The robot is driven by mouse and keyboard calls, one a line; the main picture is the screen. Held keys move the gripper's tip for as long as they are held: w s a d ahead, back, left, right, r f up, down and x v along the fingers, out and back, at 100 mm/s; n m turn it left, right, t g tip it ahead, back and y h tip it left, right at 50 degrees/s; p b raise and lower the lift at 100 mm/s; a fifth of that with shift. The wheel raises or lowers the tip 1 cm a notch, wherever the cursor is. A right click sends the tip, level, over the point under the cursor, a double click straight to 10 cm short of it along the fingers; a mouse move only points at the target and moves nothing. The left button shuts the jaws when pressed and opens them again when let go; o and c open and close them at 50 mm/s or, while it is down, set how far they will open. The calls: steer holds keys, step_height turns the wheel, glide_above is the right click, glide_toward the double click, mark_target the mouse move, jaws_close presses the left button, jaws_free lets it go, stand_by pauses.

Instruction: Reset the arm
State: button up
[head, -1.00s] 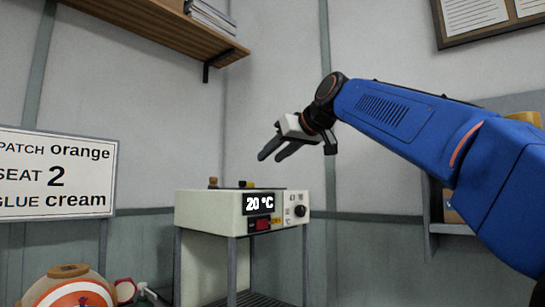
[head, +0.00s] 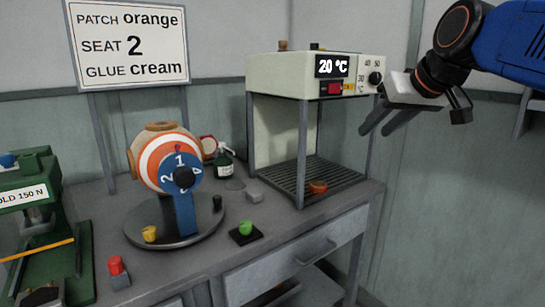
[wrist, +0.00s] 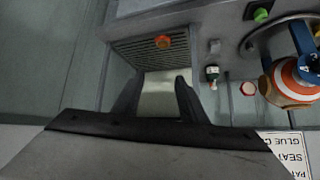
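My gripper (head: 376,131) is at the right of the head view, in the air beside the right side of the white heater box (head: 270,72). In the wrist view its two dark fingers (wrist: 156,86) stand apart with nothing between them. My blue arm reaches in from the upper right. The heater reads 20 °C. An orange piece (head: 317,187) lies on the slatted rack (head: 340,175) under the heater; it also shows in the wrist view (wrist: 162,41), beyond the fingers.
A striped ball (head: 158,155) sits on a round stand on the bench. A green press (head: 75,240) is at the left. A green button (head: 245,228), a red button (head: 115,265) and a small bottle (head: 224,162) stand nearby. A sign (head: 130,73) says orange, 2, cream.

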steer(key=s+d+f+g+h, duration=0.1)
steer(key=s+f, duration=0.6)
steer(key=f, duration=0.4)
steer(key=s+d+f+m+g, duration=0.1)
steer(key=s+d+f, duration=0.1)
steer(key=s+f, duration=0.5)
steer(key=s+d+f+m+g+h, duration=0.1)
steer(key=s+f, duration=0.6)
steer(key=f, duration=0.8)
steer(key=shift+s+d+f+g+h, duration=0.3)
steer(key=shift+s+d+f+g, duration=0.05)
steer(key=shift+d+g, duration=0.15)
